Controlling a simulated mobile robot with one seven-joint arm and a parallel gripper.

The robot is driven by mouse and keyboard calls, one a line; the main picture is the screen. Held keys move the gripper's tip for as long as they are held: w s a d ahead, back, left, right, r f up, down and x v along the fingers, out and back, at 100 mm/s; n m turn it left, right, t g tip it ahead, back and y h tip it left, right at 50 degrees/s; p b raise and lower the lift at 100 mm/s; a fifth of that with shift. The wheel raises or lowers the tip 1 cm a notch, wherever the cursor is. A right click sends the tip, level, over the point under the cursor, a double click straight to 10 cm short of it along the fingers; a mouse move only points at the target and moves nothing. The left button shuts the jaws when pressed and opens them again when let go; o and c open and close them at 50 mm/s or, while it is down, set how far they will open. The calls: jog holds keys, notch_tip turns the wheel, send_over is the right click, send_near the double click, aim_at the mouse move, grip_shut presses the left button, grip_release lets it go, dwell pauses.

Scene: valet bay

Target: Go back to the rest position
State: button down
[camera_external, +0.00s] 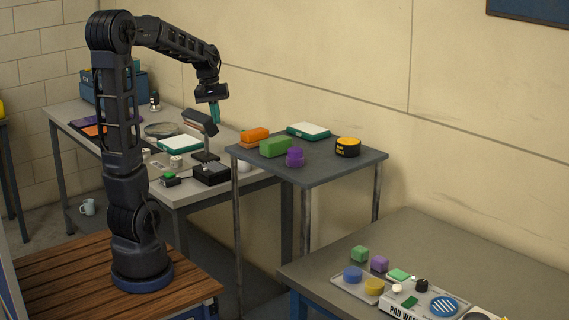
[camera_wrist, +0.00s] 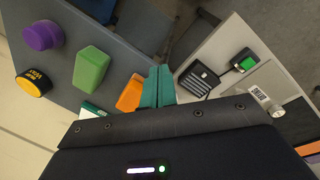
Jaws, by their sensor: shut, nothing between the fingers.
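My gripper (camera_external: 215,112) is raised in the air above the gap between the long workbench and the small grey table. Its teal fingers are together and hold nothing. In the wrist view the closed fingers (camera_wrist: 158,86) point down past the edge of the small table. My black arm stands on a wooden-topped base at the left of the external view and reaches over to the right.
The small table (camera_external: 330,169) bears an orange block (camera_external: 254,135), a green block (camera_external: 275,147), a purple knob-shaped piece (camera_external: 295,157) and a black-and-yellow tin (camera_external: 348,147). A tilted screen (camera_external: 200,121) stands on the workbench below my gripper. The wall is behind.

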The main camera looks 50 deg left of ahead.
jog(key=s+d+m+t+y, duration=0.1)
jog(key=s+d+m+t, duration=0.2)
jog(key=s+d+m, duration=0.6)
jog(key=s+d, duration=0.8)
jog(key=s, duration=0.1)
jog(key=shift+s+d, duration=0.3)
jog(key=c, duration=2.1)
grip_release()
jog(key=shift+f, duration=0.1)
